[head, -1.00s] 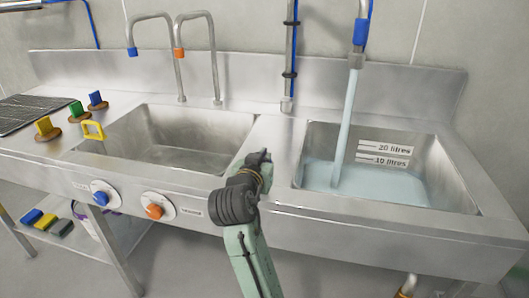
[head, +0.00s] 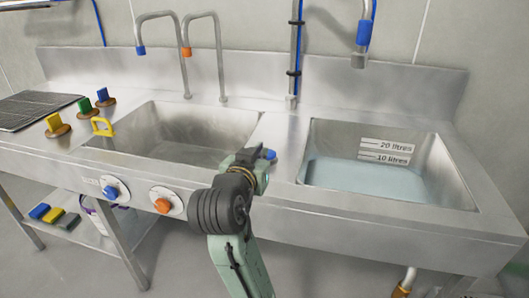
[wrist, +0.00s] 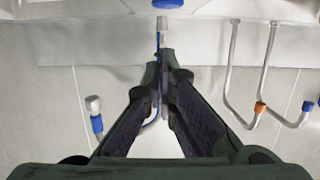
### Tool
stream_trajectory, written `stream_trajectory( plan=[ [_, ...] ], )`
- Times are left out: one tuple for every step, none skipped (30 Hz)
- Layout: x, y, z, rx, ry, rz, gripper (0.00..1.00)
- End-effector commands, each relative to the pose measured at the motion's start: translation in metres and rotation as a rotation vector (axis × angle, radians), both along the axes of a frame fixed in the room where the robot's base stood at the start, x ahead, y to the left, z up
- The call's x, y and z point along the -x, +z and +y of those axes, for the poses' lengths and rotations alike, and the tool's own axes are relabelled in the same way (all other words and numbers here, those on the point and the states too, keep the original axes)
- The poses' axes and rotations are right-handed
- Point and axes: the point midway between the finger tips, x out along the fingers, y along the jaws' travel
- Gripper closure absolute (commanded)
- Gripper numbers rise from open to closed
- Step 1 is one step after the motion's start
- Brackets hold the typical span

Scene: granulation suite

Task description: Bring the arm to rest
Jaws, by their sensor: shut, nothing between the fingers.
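My gripper (head: 256,160) is at the end of my green arm, low in the middle of the head view, over the steel deck between the two basins. In the wrist view the fingers (wrist: 161,75) converge and are shut with nothing between them. A small blue knob (head: 270,154) shows just beside the gripper in the head view. A blue part (wrist: 168,3) also shows beyond the fingertips in the wrist view. I cannot tell whether the gripper touches the knob.
The right basin (head: 462,192) holds water near the 10 litres mark. The spout (head: 361,45) above it has no stream. The left basin (head: 240,135) has two taps behind it. Coloured blocks stand on the left deck. A lower shelf holds sponges.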

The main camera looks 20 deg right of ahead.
Motion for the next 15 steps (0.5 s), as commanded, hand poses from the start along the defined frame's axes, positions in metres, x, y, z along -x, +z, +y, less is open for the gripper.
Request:
stream_trajectory(
  plan=[
    [0.0034,0.0008,0.0027,0.000,0.001,-0.001,1.00],
    [0.0048,0.0014,0.0035,0.000,0.001,-0.001,1.00],
    [0.0062,0.0017,0.0040,0.000,0.000,-0.001,1.00],
    [0.0070,0.0019,0.0044,-0.002,0.000,-0.001,1.00],
    [0.0076,0.0020,0.0045,-0.001,-0.001,-0.001,1.00],
    [0.0079,0.0022,0.0046,-0.002,-0.001,0.000,1.00],
    [0.0080,0.0023,0.0045,-0.002,-0.002,0.000,1.00],
    [0.0080,0.0023,0.0045,-0.002,-0.002,0.000,1.00],
    [0.0080,0.0024,0.0045,-0.001,-0.002,-0.001,1.00],
    [0.0080,0.0025,0.0045,-0.001,-0.002,-0.001,1.00],
    [0.0079,0.0025,0.0045,-0.001,-0.002,-0.001,1.00],
    [0.0079,0.0025,0.0045,-0.001,-0.002,-0.001,1.00],
    [0.0079,0.0025,0.0045,-0.001,-0.001,-0.001,1.00],
    [0.0078,0.0026,0.0045,-0.001,-0.001,0.000,1.00],
    [0.0078,0.0026,0.0044,-0.001,-0.001,0.000,1.00]
  ],
)
